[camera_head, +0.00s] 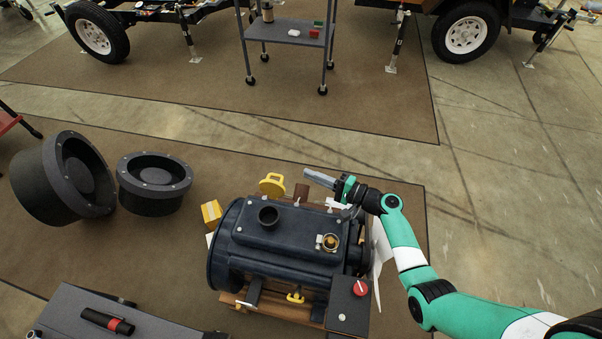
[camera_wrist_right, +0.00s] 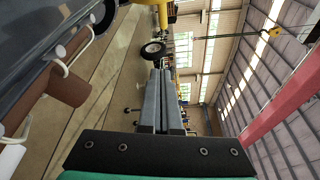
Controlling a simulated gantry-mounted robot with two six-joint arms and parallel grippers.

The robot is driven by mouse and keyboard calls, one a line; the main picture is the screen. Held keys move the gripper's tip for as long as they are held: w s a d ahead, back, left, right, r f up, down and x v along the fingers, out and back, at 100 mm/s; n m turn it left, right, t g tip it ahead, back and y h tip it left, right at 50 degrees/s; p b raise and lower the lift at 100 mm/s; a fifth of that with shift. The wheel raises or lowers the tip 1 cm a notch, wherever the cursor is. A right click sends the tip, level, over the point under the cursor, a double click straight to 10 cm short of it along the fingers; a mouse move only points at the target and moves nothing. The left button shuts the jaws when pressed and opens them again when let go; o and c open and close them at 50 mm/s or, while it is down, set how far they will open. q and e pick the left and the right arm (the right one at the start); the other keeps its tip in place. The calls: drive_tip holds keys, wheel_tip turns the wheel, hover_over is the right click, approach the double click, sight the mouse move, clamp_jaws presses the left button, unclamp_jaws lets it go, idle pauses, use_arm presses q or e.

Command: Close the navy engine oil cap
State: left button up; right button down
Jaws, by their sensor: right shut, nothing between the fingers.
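The navy engine (camera_head: 285,262) sits on a wooden base in the middle of the head view. A round yellow cap-like piece (camera_head: 272,185) stands up at its far edge, behind an open dark filler neck (camera_head: 268,216). I cannot tell whether it is hinged to that neck. A smaller brass-coloured fitting (camera_head: 330,242) is on the engine's right side. My right gripper (camera_head: 308,176) is shut and empty, pointing left above the engine's far side, to the right of the yellow piece and apart from it. Its closed fingers (camera_wrist_right: 160,76) also show in the right wrist view. My left gripper is not in view.
A red knob (camera_head: 360,287) and a white fan (camera_head: 380,262) are at the engine's right end. A yellow box (camera_head: 211,212) and two dark round housings (camera_head: 155,178) stand to the left. A grey bench (camera_head: 70,312) is at the front left. Floor to the right is clear.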

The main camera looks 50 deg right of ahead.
sight(274, 182)
drive_tip(key=w+a+b, duration=0.1)
drive_tip(key=w+a, duration=0.3)
drive_tip(key=w, duration=0.2)
drive_tip(key=shift+w+a+r+b, duration=0.25)
drive_tip(key=shift+a+r+b, duration=0.05)
drive_tip(key=shift+a+b, duration=0.1)
